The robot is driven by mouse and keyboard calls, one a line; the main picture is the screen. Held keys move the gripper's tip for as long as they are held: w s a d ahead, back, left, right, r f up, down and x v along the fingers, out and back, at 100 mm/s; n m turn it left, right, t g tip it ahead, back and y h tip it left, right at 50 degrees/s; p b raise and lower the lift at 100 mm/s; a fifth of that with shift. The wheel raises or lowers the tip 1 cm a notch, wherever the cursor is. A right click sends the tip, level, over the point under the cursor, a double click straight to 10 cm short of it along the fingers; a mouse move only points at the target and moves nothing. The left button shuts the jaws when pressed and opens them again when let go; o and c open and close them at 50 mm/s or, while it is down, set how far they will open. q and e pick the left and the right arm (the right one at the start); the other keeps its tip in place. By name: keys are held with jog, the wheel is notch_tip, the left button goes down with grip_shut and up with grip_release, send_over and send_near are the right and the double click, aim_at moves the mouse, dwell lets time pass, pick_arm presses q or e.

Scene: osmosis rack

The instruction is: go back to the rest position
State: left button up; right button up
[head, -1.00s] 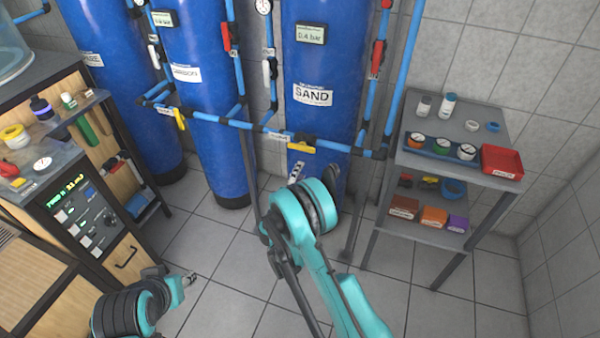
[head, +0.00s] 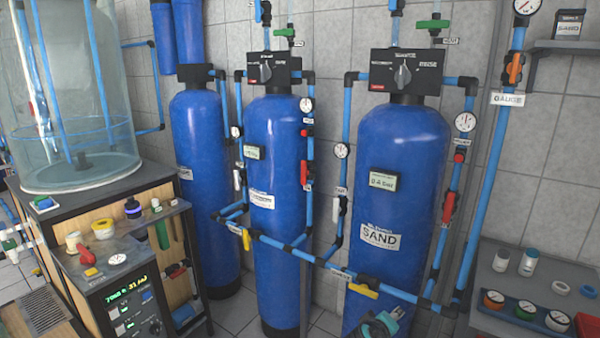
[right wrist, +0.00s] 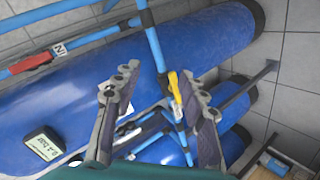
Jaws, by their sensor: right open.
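My right gripper (right wrist: 158,78) is open in the right wrist view, with its two grey fingers spread apart and nothing held between them. A yellow valve handle (right wrist: 175,88) on a blue pipe shows between the fingers; how far away it is I cannot tell. In the head view only a small teal and dark piece of my arm shows at the bottom edge, in front of the blue SAND tank (head: 398,165). The fingers are not visible there. My left gripper is outside both current views.
Blue pipes with a yellow handle (head: 363,291) run low across the tanks. A grey shelf unit (head: 500,325) with small bottles stands at right. A cabinet with a control panel (head: 130,300) and a clear tank (head: 75,140) stands at left.

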jog(key=s+a+m+g+y, duration=0.1)
jog(key=s+a+m+y, duration=0.1)
jog(key=s, duration=1)
jog(key=s+a+m+g+y, duration=0.1)
jog(key=s+a+m+y, duration=0.2)
jog(key=s, duration=1)
jog(key=shift+a+r+y, duration=0.25)
jog(key=shift+a+y, duration=0.35)
jog(key=shift+y, duration=0.3)
jog(key=shift+s, duration=0.1)
jog(key=shift+c, duration=0.3)
